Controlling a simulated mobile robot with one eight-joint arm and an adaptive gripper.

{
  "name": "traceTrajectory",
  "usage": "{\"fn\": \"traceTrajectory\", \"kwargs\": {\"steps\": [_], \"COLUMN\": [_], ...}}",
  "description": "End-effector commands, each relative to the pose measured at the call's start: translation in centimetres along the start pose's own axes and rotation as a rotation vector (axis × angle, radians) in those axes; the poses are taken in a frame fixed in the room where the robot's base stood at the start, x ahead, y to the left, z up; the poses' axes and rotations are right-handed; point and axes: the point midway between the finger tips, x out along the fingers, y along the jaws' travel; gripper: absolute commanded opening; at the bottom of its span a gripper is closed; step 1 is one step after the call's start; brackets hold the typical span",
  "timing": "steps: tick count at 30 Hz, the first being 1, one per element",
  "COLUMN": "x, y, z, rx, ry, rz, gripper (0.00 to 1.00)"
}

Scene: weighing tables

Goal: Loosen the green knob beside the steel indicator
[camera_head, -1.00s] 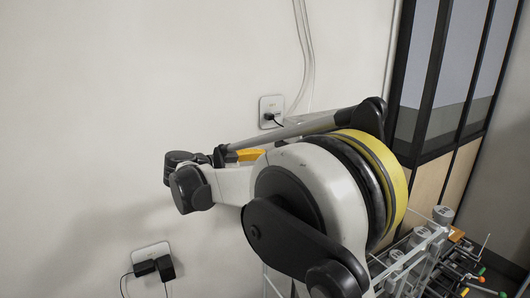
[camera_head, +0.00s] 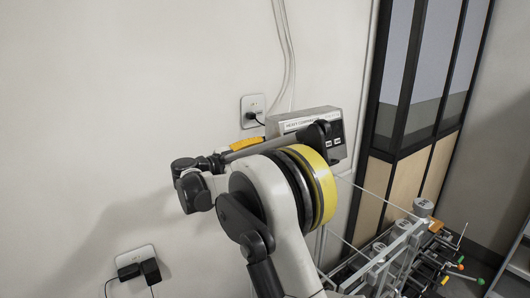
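A grey metal box (camera_head: 300,125) with a label and dark front controls stands behind my arm. It may be the steel indicator; my arm hides its lower part. Small coloured tips, one green (camera_head: 460,258), show on the crowded rack at lower right. I cannot tell whether any of them is the green knob, and no green knob shows beside the grey box. My arm, with its yellow-ringed joint, fills the middle of the view. I cannot make out my gripper's fingers.
A wire-framed rack (camera_head: 388,251) with grey cylinders and dark-handled parts stands at lower right. A dark-framed cabinet (camera_head: 408,110) stands behind it. Wall outlets with plugs are at upper middle (camera_head: 252,105) and lower left (camera_head: 136,259).

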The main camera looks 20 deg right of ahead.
Motion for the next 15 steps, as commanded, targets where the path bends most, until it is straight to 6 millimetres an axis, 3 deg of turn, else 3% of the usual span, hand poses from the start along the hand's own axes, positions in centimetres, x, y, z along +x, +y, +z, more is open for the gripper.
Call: {"fn": "traceTrajectory", "kwargs": {"steps": [10, 15], "x": [0.47, 0.46], "y": [0.00, 0.00], "z": [0.02, 0.02], "rx": [0.000, 0.000], "ry": [-0.001, -0.001], "rz": [0.000, 0.000], "gripper": [0.53, 0.01]}}
